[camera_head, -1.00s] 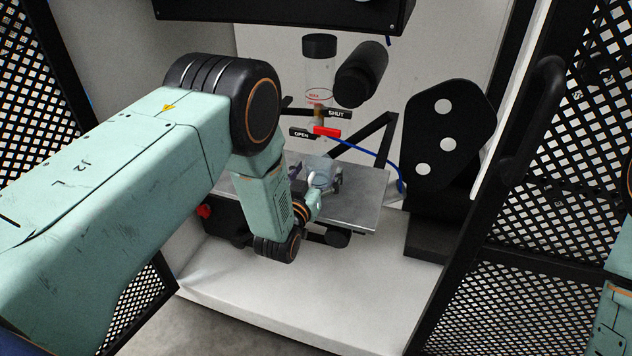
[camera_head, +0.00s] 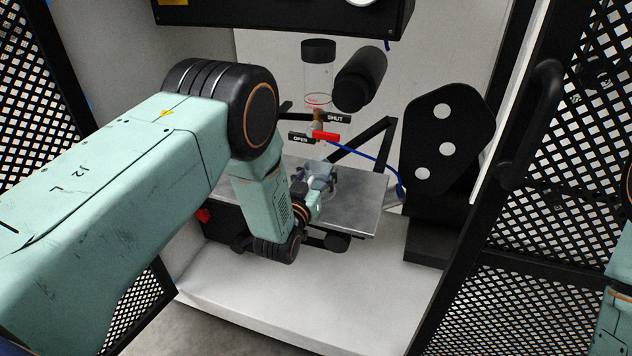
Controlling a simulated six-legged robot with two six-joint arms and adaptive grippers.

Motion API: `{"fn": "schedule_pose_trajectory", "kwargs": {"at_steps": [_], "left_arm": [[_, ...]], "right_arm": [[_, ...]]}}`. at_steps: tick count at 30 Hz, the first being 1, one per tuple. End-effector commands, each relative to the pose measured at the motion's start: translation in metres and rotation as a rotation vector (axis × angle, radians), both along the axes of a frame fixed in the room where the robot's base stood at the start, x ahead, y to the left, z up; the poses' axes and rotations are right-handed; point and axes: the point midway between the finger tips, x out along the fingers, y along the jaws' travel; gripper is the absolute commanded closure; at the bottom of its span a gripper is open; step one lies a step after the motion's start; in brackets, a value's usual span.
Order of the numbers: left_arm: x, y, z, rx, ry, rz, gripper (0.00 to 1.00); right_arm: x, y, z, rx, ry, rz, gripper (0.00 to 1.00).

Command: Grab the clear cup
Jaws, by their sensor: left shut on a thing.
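The clear cup (camera_head: 321,172) stands over the grey metal shelf (camera_head: 362,200), below the valve with the red handle. My left gripper (camera_head: 318,180) is around the cup and shut on it, reaching in from the front left. The fingers and my wrist hide part of the cup, and I cannot tell whether its base touches the shelf. Only a piece of my right arm shows at the right edge; its gripper is out of view.
Above the cup are a clear cylinder (camera_head: 318,80) with a black cap, a red valve handle (camera_head: 326,136) between SHUT and OPEN labels, and a blue hose (camera_head: 372,160). A black plate with white dots (camera_head: 440,140) stands right. Mesh panels (camera_head: 560,190) flank the opening.

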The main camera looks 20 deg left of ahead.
Motion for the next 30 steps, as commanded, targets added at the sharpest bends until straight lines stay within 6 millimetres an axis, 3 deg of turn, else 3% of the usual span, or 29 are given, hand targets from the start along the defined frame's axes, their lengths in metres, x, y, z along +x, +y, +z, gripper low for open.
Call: {"fn": "schedule_pose_trajectory", "kwargs": {"at_steps": [3,11,20,26,30], "left_arm": [[0.000,0.000,0.000,0.000,0.001,0.000,0.81],[0.000,0.000,0.003,0.000,0.001,0.000,0.81],[0.000,0.000,0.041,0.000,-0.002,-0.001,0.81],[-0.044,0.002,0.036,0.000,0.008,-0.001,0.81],[-0.084,0.003,0.035,0.000,0.009,-0.001,0.81]], "right_arm": [[0.000,0.000,0.000,0.000,0.000,0.000,0.60],[0.000,0.000,0.002,0.000,0.000,0.000,0.60],[0.000,0.000,0.020,0.000,0.000,0.000,0.60],[0.000,0.000,0.031,0.000,0.000,0.000,0.60],[0.000,0.000,0.040,0.000,0.000,0.000,0.60]]}}
